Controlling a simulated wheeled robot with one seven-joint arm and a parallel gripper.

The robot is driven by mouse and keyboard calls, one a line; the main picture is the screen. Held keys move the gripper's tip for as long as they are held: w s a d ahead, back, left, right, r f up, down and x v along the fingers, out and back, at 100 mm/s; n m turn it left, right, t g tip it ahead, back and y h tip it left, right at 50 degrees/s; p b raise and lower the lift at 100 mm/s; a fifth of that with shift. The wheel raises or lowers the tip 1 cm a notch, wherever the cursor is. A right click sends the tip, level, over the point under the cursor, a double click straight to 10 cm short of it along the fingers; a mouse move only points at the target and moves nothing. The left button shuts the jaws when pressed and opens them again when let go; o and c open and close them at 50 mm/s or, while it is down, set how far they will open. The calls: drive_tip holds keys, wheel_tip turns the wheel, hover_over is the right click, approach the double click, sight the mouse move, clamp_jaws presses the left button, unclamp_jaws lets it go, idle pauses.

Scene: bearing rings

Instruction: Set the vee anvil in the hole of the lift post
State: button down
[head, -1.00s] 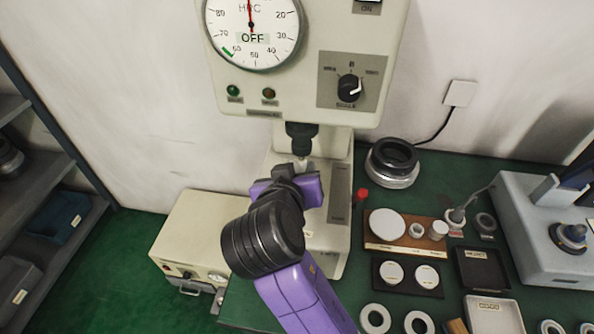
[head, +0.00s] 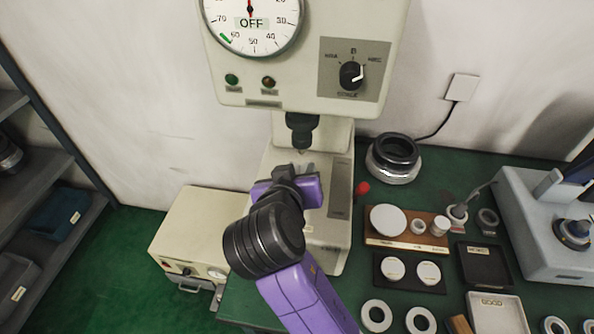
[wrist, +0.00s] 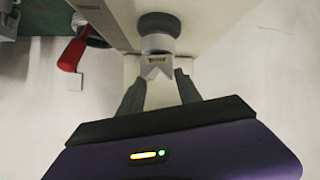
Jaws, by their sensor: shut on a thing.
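My gripper (wrist: 160,92) is shut on the vee anvil (wrist: 157,70), a small pale piece with a V notch, seen between the two dark fingers in the wrist view. Just beyond it stands a grey cylinder with a dark collar, seemingly the lift post (wrist: 157,42). The anvil is lined up with it in that view; whether its stem is inside the hole cannot be seen. In the head view my purple gripper (head: 303,173) is over the tester's base, below the dark indenter (head: 301,130), and hides the post.
The tester (head: 300,85) rises above and behind my gripper. A red knob (head: 361,188) is at its right side. A wooden block with discs (head: 368,238), a black tray (head: 485,262) and a white tray (head: 497,312) lie to the right.

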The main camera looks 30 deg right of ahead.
drive_tip(key=shift+f, duration=0.4)
drive_tip(key=c, duration=0.7)
unclamp_jaws()
drive_tip(key=shift+c, duration=0.2)
